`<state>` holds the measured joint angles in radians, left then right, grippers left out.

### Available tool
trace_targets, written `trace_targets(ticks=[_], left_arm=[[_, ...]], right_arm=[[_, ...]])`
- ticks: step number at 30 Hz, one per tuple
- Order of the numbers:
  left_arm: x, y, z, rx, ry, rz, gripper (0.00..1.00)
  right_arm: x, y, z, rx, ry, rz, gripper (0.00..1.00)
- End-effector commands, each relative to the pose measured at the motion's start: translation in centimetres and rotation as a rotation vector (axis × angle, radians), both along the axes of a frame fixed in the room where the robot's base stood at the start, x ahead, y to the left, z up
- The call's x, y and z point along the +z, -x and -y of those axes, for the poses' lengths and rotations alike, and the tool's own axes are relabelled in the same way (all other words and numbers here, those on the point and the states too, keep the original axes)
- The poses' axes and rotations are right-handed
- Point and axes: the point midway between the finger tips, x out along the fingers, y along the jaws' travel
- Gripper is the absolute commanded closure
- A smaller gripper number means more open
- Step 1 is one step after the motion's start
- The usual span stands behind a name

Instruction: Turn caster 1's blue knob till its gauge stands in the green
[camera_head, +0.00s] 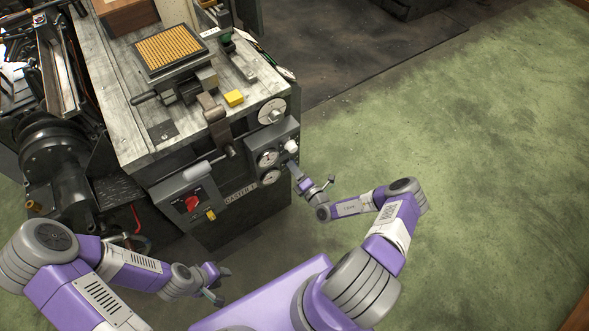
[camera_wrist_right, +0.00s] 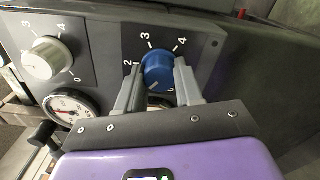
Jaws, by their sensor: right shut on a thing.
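Caster 1 (camera_head: 240,193) is the dark machine with a labelled front. Its blue knob (camera_wrist_right: 157,68) shows in the right wrist view, with a white scale around it. My right gripper (camera_wrist_right: 160,82) has one finger on each side of the knob and is shut on it. A light pointer mark on the knob faces down, near the scale's low end. A gauge below the knob is mostly hidden behind my fingers; its reading cannot be told. In the head view my right gripper (camera_head: 297,171) is at the panel's right edge and hides the knob. My left gripper (camera_head: 221,284) is open and empty.
A white knob (camera_wrist_right: 46,58) and a white-faced gauge (camera_wrist_right: 72,106) sit left of the blue knob. A box with a red switch (camera_head: 191,203) juts from the caster's front. A yellow block (camera_head: 234,98) lies on the worktop. The green floor (camera_head: 480,150) at right is clear.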

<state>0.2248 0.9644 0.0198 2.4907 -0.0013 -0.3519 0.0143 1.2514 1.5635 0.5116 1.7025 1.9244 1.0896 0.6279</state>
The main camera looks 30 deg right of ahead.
Motion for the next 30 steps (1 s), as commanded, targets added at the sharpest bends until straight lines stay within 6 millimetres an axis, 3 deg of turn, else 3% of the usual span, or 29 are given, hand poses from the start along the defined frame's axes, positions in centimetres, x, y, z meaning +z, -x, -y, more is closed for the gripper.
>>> trace_targets(ticks=[18, 30], left_arm=[[-0.46, 0.00, 0.00, 0.000, 0.000, 0.000, 0.61], [-0.91, 0.00, 0.00, 0.000, 0.000, 0.000, 0.61]], right_arm=[[-0.10, 0.12, -0.15, 0.002, -0.585, -0.049, 0.95], [-0.05, 0.12, -0.13, 0.002, -0.885, -0.074, 0.95]])
